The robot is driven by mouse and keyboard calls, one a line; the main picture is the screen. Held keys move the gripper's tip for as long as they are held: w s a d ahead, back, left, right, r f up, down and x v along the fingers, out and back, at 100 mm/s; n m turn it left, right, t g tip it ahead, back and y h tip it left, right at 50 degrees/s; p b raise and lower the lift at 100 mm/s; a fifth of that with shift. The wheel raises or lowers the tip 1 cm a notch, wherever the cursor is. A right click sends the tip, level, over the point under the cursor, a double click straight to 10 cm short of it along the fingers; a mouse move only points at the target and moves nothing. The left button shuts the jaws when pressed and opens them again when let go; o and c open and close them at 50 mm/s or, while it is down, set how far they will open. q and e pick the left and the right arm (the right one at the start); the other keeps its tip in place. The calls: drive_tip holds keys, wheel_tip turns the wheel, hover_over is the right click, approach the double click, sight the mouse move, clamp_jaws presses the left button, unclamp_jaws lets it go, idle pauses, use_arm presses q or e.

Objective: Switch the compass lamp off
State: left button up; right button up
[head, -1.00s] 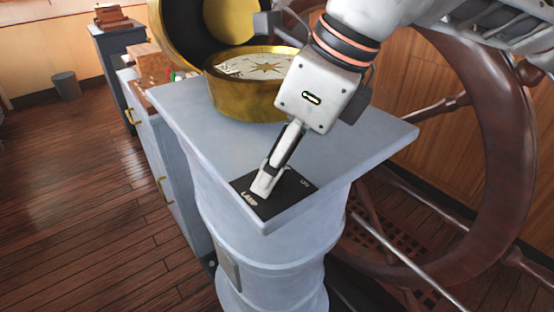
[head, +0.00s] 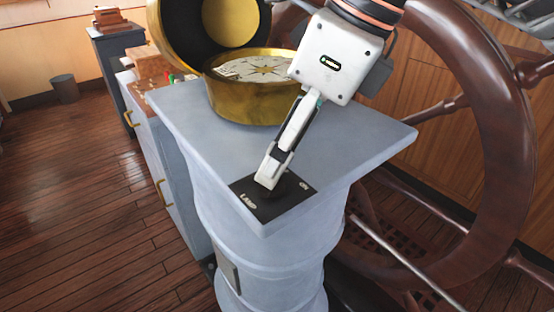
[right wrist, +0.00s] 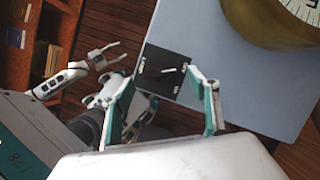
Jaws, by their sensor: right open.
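The black lamp plate (head: 290,201) lies on the near corner of the grey pedestal top, with a LAMP label and a smaller label in pale letters. A dark round knob sits on it, partly hidden by my right gripper (head: 268,180), which points down at the plate. In the right wrist view the plate (right wrist: 165,72) shows between the fingers of my right gripper (right wrist: 161,77), which are apart, with a white mark on the knob (right wrist: 172,70). I cannot tell whether a finger touches the knob. My left gripper (right wrist: 108,56) shows open and empty, away from the plate.
The brass compass (head: 250,95) with its lid raised stands behind the plate on the pedestal top (head: 190,125). A wooden ship's wheel (head: 495,130) is close on the right. Grey cabinets (head: 145,125) stand to the left; the floor there is clear.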

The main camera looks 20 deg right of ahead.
drive_tip(key=v, duration=0.8)
